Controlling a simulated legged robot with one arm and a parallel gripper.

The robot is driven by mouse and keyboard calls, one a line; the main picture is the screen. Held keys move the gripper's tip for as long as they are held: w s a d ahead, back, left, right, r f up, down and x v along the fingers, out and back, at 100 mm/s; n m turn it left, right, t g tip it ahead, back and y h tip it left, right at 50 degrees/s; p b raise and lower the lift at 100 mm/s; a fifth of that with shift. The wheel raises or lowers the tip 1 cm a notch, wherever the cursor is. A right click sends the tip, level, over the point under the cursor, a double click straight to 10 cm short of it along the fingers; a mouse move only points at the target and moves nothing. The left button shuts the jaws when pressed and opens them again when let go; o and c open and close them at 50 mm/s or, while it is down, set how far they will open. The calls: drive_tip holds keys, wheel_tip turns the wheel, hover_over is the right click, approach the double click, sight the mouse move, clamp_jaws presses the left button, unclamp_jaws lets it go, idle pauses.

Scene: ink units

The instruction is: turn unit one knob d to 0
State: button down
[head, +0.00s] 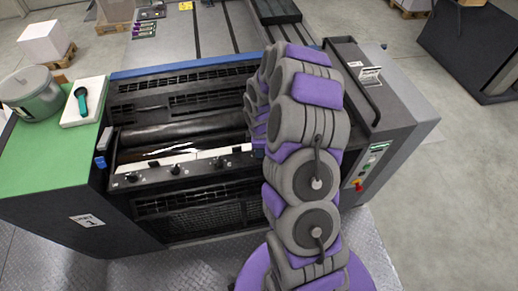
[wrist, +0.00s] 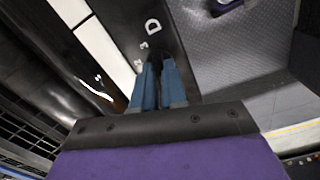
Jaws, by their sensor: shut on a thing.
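In the wrist view, my gripper (wrist: 158,68) has its two blue fingers closed together on knob d at the dark panel. The fingers hide nearly all of the knob, so its pointer cannot be read. A white letter D (wrist: 152,25) is on the panel (wrist: 165,42) just beyond the fingertips, with small white scale marks beside it. In the head view, the ink unit (head: 185,180) has a row of black knobs, with three visible: a left one (head: 132,177), a middle one (head: 175,169) and a right one (head: 218,161). My arm hides knob d and my gripper there.
A green-topped cabinet (head: 45,155) with a grey pot (head: 30,92) and a white tray (head: 82,103) stands left of the unit. A grey control box (head: 375,90) with a handle stands right. Dark rollers (head: 180,135) lie behind the knobs. Metal floor plate (head: 190,262) is clear in front.

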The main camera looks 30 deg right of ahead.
drive_tip(key=shift+w, duration=0.1)
idle(0.3)
drive_tip(key=c, duration=1.2)
unclamp_jaws()
drive_tip(key=shift+d, duration=0.1)
wheel_tip(320, 180, up, 17)
drive_tip(key=shift+r, duration=0.15)
drive_tip(key=s+a+r+m+b, duration=0.2)
drive_tip(key=s+a+b, duration=0.1)
drive_tip(key=s+a, duration=0.3)
drive_tip(key=s+a+r+m+b, duration=0.2)
drive_tip(key=s+a, duration=0.3)
drive_tip(key=s, duration=0.3)
drive_tip(key=s+a+f+m+b, duration=0.1)
drive_tip(key=s+m, duration=0.1)
drive_tip(key=s, duration=0.4)
drive_tip(key=s+a+f+m+g+b, duration=0.1)
drive_tip(key=s+m+b, duration=0.1)
drive_tip(key=s, duration=0.4)
drive_tip(key=s+a+f+m+b, duration=0.1)
drive_tip(key=s+f+m+b, duration=0.1)
drive_tip(key=s, duration=0.4)
drive_tip(key=shift+s+a+m+g, duration=0.3)
drive_tip(key=shift+m+g, duration=0.1)
drive_tip(key=shift+m, duration=0.5)
